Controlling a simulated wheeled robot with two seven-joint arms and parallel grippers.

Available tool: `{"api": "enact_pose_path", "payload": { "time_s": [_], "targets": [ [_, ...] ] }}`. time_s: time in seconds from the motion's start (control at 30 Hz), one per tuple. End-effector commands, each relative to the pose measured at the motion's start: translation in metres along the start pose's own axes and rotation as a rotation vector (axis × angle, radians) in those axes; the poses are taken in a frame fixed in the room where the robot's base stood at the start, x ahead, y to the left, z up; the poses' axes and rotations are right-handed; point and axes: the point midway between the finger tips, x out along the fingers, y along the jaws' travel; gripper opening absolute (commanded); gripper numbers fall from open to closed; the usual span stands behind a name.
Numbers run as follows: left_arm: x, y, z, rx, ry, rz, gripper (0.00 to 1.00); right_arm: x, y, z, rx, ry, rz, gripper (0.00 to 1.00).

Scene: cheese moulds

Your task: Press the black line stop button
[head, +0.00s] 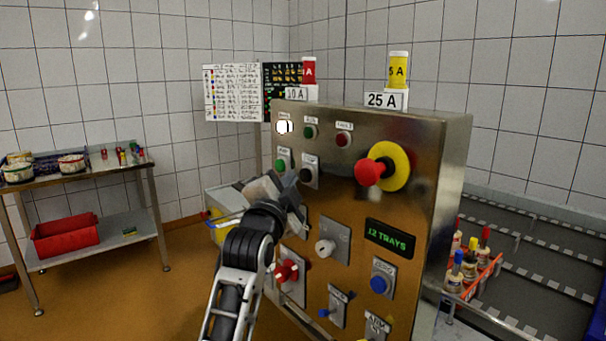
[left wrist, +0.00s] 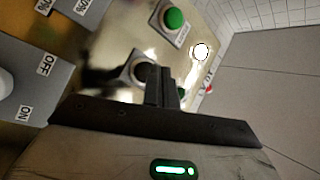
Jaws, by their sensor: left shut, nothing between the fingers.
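The black button (head: 306,175) sits on a light plate on the steel control panel (head: 350,130), right of a green button (head: 281,165). In the left wrist view the black button (left wrist: 141,71) is partly hidden behind my fingers, and the green button (left wrist: 174,18) shows above it. My left gripper (head: 291,190) is in front of the panel, just below and left of the black button. Its fingers (left wrist: 163,72) are together and empty, close to the black button. I cannot tell whether they touch it. My right gripper is in neither view.
A red emergency knob on a yellow disc (head: 396,165) juts out at upper right. A red rotary switch (head: 287,271), a grey knob (head: 324,248) and a blue button (head: 378,284) lie lower on the panel. A side table (head: 110,160) stands left; a conveyor (head: 540,260) is right.

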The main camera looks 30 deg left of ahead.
Motion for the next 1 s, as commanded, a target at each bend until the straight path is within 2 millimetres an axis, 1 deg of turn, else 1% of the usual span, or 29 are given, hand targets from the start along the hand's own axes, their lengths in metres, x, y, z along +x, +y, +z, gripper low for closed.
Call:
{"api": "enact_pose_path", "payload": {
  "time_s": [0.37, 0.8, 1.0],
  "targets": [
    [-0.004, -0.002, 0.003, 0.001, -0.002, 0.0, 0.0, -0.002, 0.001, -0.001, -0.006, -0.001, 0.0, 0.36],
    [-0.036, -0.02, 0.02, 0.002, -0.001, 0.001, 0.0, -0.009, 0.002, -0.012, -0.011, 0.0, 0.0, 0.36],
    [-0.041, -0.022, 0.022, 0.0, -0.001, 0.001, 0.0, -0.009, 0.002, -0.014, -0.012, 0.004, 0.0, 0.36]
  ]
}}
